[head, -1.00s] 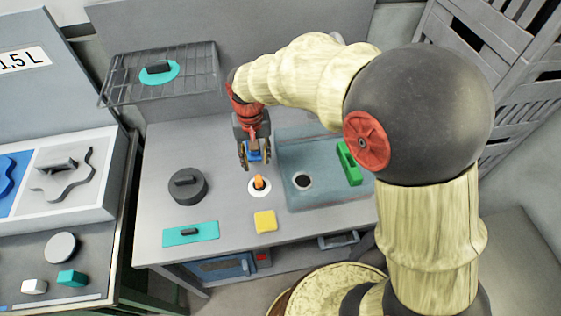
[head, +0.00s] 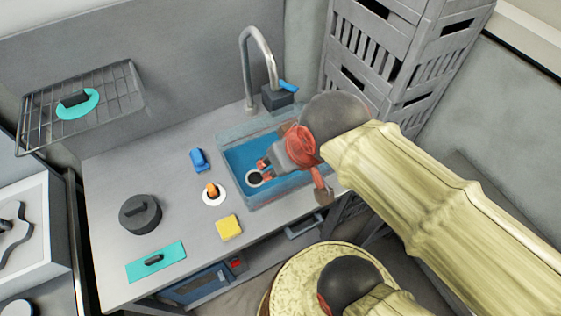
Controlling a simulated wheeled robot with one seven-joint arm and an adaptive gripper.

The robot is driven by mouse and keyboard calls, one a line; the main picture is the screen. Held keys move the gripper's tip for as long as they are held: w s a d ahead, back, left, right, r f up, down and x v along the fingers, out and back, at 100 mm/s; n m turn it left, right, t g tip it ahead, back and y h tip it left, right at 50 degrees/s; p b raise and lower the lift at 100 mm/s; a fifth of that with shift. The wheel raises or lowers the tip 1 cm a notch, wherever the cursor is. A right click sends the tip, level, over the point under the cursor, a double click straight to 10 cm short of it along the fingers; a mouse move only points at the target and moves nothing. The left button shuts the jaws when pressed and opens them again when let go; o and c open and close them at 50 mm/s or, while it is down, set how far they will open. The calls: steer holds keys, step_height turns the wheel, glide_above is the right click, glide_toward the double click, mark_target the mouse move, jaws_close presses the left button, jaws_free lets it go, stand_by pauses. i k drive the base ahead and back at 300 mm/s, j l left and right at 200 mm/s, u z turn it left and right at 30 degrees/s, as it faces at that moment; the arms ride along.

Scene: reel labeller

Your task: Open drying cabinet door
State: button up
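Nothing in view is marked as the drying cabinet. A low blue-fronted door (head: 200,287) with a dark panel and a red part beside it shows below the counter's front edge, and it looks closed. A grey bar handle (head: 305,228) shows under the counter to its right. I cannot tell which of these belongs to the cabinet. My gripper (head: 265,170) is above the sink, pointing left, well away from both. Its fingertips look apart, with nothing visible between them. My arm covers the sink's right side.
The blue sink basin (head: 232,160) has a tall tap (head: 262,55) behind it. A blue piece (head: 199,160), an orange-topped knob (head: 212,190), a yellow sponge (head: 229,227), a dark lidded pot (head: 140,214) and a teal plate (head: 155,261) occupy the counter. Grey crates (head: 385,50) stand at the back right.

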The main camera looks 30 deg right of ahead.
mark_target(187, 290)
steer(key=k+l+u, duration=0.1)
steer(key=u, duration=0.4)
steer(key=k+u, duration=0.1)
steer(key=u, duration=0.35)
steer(key=k+u, duration=0.15)
steer(key=u, duration=0.35)
